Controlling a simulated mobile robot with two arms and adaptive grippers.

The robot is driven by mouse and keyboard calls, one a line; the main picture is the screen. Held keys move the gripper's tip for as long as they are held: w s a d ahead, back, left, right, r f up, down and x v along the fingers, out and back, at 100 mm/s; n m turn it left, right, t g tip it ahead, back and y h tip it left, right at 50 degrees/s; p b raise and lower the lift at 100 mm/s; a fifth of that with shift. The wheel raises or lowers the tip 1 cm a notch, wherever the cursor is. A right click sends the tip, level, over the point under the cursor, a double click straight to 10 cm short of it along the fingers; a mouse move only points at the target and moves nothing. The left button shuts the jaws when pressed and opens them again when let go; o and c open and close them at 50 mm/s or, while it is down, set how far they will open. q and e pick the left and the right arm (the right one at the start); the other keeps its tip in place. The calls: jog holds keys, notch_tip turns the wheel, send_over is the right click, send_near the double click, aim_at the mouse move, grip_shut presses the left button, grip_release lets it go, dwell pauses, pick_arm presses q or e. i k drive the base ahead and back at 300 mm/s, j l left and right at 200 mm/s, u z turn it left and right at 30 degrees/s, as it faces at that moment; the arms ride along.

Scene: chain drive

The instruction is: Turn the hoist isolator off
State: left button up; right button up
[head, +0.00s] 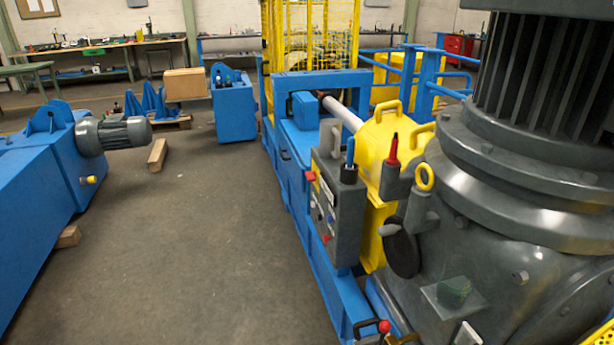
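No part is clearly labelled as the hoist isolator, and I cannot tell which control it is. A grey control box (345,225) stands upright on the near side of the blue machine frame, right of centre. Its face carries small buttons and knobs, too small to read. A red knob (310,176) sits at its upper left edge. A blue-handled lever (349,158) and a red-handled one (393,152) stand above and beside it. A black disc with a grey handle (390,230) is to its right. Neither of my grippers is in view.
A large grey gear housing (530,190) fills the right side. A blue machine with a motor (115,135) stands at the left. A red-knobbed lever (384,326) is low in front. The floor (190,250) between the machines is clear, apart from a wooden block (157,154).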

aim_at(311, 177)
jog(key=i+j+z, duration=0.15)
jog(key=i, duration=0.4)
jog(key=i+j+z, duration=0.1)
jog(key=i+j, duration=0.35)
jog(key=i+j+z, duration=0.15)
jog(key=i+j, duration=0.25)
jog(key=i, duration=0.15)
